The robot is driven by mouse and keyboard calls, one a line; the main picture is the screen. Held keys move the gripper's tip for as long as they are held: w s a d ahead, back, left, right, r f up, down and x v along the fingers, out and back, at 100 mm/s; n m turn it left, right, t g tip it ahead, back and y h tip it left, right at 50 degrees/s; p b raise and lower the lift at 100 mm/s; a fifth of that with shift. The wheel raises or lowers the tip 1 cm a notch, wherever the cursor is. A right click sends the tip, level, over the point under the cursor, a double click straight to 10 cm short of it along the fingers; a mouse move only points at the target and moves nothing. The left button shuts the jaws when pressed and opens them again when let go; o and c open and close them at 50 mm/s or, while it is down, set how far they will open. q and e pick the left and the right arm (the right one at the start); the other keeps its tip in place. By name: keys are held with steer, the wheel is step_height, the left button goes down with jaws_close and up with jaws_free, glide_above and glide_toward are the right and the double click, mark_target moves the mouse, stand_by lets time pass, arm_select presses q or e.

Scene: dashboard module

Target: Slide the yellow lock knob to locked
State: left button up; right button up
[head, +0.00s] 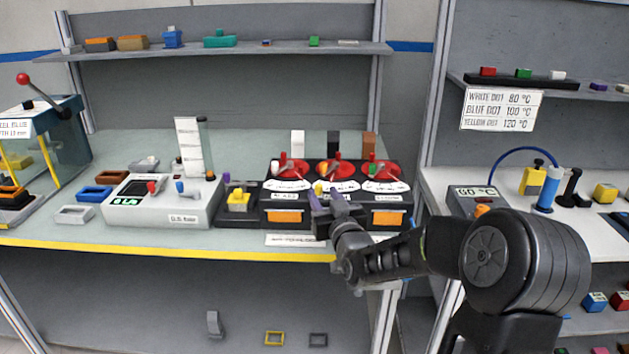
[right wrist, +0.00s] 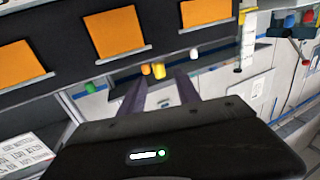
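The black dashboard module (head: 265,213) has red dials on top and orange panels on its front. A small yellow knob (head: 318,188) shows at the module's middle, just behind my right gripper (head: 325,194). In the right wrist view a yellow knob (right wrist: 158,70) appears in line with the gap between the two dark fingers (right wrist: 159,80). The fingers stand apart and nothing is seen clamped between them. I cannot tell whether they touch the knob or reach around it. The gripper body hides part of the module's front. My left gripper is not in view.
A white device (head: 185,211) is further left. A white label (head: 295,240) lies at the table's yellow front edge. A GO °C box (head: 474,196) sits on the right bench.

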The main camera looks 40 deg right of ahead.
mark_target(318, 185)
steer(key=shift+p+x, duration=0.85)
steer(key=shift+x, duration=3.05)
steer(key=shift+c, duration=0.2)
jaws_close()
steer(key=shift+f, duration=0.1)
